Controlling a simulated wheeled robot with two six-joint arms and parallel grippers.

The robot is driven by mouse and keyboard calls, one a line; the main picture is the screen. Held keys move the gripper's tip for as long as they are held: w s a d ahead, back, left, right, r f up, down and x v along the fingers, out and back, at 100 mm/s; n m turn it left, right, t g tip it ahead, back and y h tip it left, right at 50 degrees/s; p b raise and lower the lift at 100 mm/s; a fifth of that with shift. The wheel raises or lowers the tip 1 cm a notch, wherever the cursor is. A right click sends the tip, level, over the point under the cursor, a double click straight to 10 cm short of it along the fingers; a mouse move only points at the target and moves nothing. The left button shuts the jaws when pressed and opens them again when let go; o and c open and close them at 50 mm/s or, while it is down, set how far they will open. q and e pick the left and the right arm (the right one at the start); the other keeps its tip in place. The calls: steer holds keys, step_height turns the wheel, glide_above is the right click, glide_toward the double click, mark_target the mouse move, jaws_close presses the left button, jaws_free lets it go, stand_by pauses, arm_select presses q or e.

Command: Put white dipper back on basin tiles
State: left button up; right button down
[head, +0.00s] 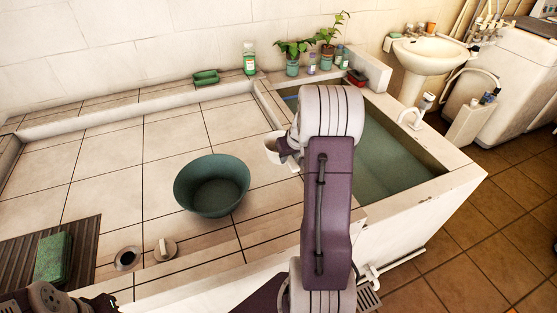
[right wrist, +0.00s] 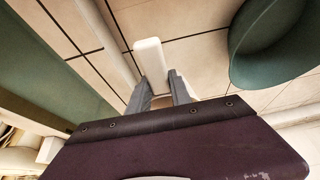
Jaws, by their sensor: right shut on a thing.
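The white dipper (head: 271,148) shows in the head view just left of my right gripper (head: 290,150), between the green basin and the water trough. My right gripper is shut on it, and my forearm hides part of the gripper. In the right wrist view a white, elongated part of the dipper (right wrist: 151,60) lies between the fingertips (right wrist: 160,88). The tiled top (head: 165,125) spreads under and left of the dipper. I cannot tell whether the dipper touches the tiles. Part of my left arm shows at the lower left edge; its gripper does not show.
A green basin (head: 212,190) stands on the tiles left of my right arm. The water trough (head: 385,160) lies to the right. A green soap dish (head: 206,77), a bottle (head: 249,60) and potted plants (head: 292,66) stand at the back. The left tiles are mostly clear.

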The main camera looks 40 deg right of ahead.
steer(key=w+f, duration=0.1)
steer(key=w, duration=0.1)
steer(key=w+d+f, duration=0.1)
steer(key=w+f, duration=0.1)
steer(key=w, duration=0.1)
steer(key=w+d+f+p, duration=0.1)
steer(key=w, duration=0.1)
steer(key=shift+w+f, duration=0.15)
steer(key=shift+f, duration=0.05)
step_height(320, 180, down, 4)
steer(key=shift+a, duration=0.1)
steer(key=shift+b, duration=0.3)
steer(key=shift+f, duration=0.2)
steer(key=c, duration=1.2)
jaws_free()
steer(key=shift+o, duration=0.2)
steer(key=shift+r, duration=0.1)
